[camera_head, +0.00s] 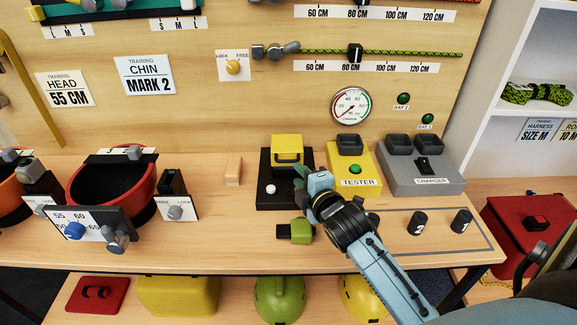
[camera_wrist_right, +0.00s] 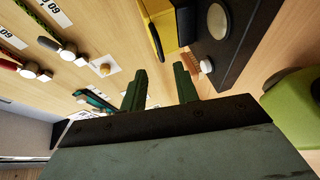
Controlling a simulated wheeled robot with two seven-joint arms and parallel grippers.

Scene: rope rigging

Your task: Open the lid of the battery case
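The case is most likely the yellow box (camera_head: 287,146) with a black handle, standing on a black base (camera_head: 268,203) with a white button (camera_head: 271,188) at its front left. I cannot tell if its lid is shut. In the right wrist view, the yellow box (camera_wrist_right: 160,14), dark base (camera_wrist_right: 238,45) and white button (camera_wrist_right: 206,66) show beyond the fingers. My right gripper (camera_head: 301,180) is over the base's right front, just in front of the box. In its wrist view, the fingers (camera_wrist_right: 160,86) are apart with nothing between them. My left gripper is out of view.
A green block (camera_head: 299,231) with a dark end lies close below my right gripper. A yellow tester (camera_head: 357,187) and grey charger (camera_head: 425,180) stand to the right. Two black cylinders (camera_head: 418,223) (camera_head: 461,221) stand in the outlined area. A wooden block (camera_head: 233,170) is left of the base.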

